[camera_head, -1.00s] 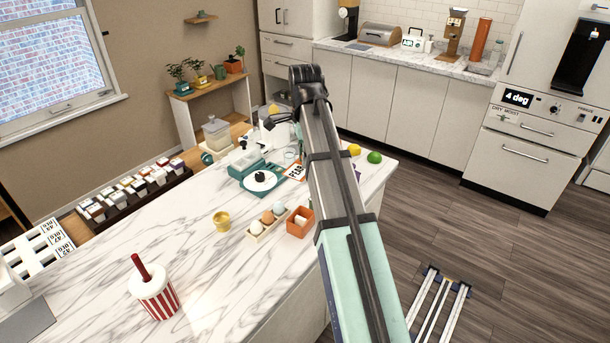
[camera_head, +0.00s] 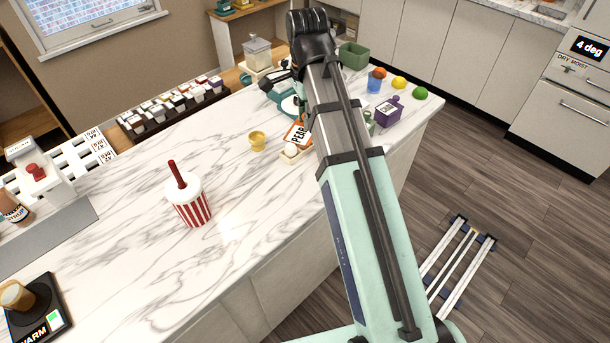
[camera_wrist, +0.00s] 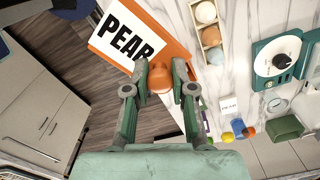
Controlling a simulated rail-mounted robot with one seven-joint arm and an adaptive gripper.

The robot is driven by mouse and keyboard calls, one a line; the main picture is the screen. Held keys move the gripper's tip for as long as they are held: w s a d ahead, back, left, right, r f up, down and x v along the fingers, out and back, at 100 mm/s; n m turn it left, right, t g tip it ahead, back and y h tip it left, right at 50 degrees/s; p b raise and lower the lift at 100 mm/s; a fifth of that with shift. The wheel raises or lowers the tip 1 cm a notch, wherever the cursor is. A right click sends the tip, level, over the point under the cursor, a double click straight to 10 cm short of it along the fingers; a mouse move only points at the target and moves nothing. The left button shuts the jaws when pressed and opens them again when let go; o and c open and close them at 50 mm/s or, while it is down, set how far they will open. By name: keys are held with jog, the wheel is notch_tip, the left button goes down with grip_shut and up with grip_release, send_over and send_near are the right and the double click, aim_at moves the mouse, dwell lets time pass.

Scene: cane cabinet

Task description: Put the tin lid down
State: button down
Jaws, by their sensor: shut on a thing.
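The tin lid (camera_wrist: 122,40) is orange with a white label reading PEAR. My gripper (camera_wrist: 160,78) is shut on its orange knob in the wrist view, with a finger on each side. In the head view the lid (camera_head: 297,133) shows beside my arm, tilted, near the egg tray. My gripper's fingertips are hidden behind the arm there. The orange tin is hidden by my arm in the head view now. I cannot tell the gap between the lid and what lies under it.
An egg tray (camera_wrist: 212,36) and a teal scale (camera_wrist: 275,58) stand close by. A purple tin (camera_head: 388,110), a green bin (camera_head: 354,55) and a gold cup (camera_head: 257,141) are on the counter. A striped cup (camera_head: 188,205) stands nearer. Bare marble lies around it.

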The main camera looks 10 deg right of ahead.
aim_at(306, 176)
notch_tip(306, 176, down, 19)
jog(key=shift+r+p, duration=0.1)
jog(key=shift+p, duration=0.6)
jog(key=c, duration=1)
grip_release()
jog(key=shift+r+b, duration=0.85)
jog(key=shift+r, duration=5.2)
